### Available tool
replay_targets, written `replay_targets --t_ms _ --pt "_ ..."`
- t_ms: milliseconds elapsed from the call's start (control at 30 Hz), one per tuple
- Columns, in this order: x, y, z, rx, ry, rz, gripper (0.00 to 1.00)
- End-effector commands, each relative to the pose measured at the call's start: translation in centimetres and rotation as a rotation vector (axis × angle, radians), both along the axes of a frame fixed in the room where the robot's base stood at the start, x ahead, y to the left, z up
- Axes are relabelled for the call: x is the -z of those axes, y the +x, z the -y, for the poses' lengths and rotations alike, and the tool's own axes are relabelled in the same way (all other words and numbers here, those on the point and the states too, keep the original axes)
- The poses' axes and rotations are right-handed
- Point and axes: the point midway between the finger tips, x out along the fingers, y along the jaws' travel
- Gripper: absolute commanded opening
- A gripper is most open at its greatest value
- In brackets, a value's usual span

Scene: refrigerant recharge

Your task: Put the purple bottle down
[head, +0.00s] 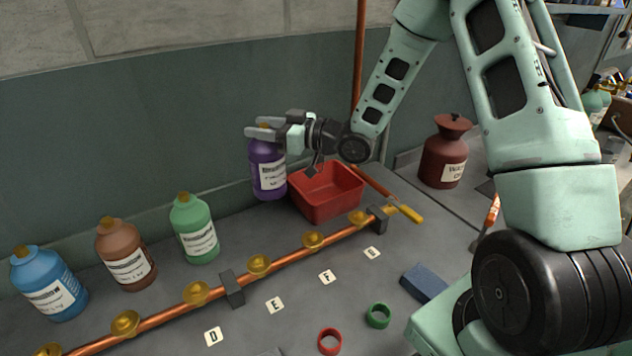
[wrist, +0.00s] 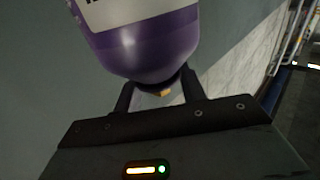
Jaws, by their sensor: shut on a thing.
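The purple bottle (head: 268,172) is upright with a white barcode label, left of the red bin in the head view. My gripper (head: 266,129) reaches in from the right and is shut on the bottle's neck near its gold cap. The bottle's base is close to the grey bench; I cannot tell whether it touches. In the wrist view the purple bottle (wrist: 150,45) fills the top middle, its neck between the two dark fingers (wrist: 158,92).
A red bin (head: 330,192) stands right beside the bottle. Green (head: 195,228), brown (head: 126,255) and blue (head: 48,284) bottles stand to the left. A copper pipe (head: 285,252) with gold valves runs in front. A dark red canister (head: 444,152) stands at the right.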

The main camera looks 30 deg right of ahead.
Motion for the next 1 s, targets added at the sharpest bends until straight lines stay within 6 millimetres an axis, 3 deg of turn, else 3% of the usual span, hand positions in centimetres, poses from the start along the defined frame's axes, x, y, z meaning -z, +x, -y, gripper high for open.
replay_targets --t_ms 300,500,733,1000 --pt "0.1 0.1 9.8 0.124 -0.002 0.014 0.00" --pt "-0.3 -0.6 13.9 0.179 -0.004 0.009 0.00" --pt "0.0 -1.1 15.7 0.204 -0.004 0.001 0.00" --pt "3.9 -1.1 15.7 0.205 -0.001 -0.001 0.00"
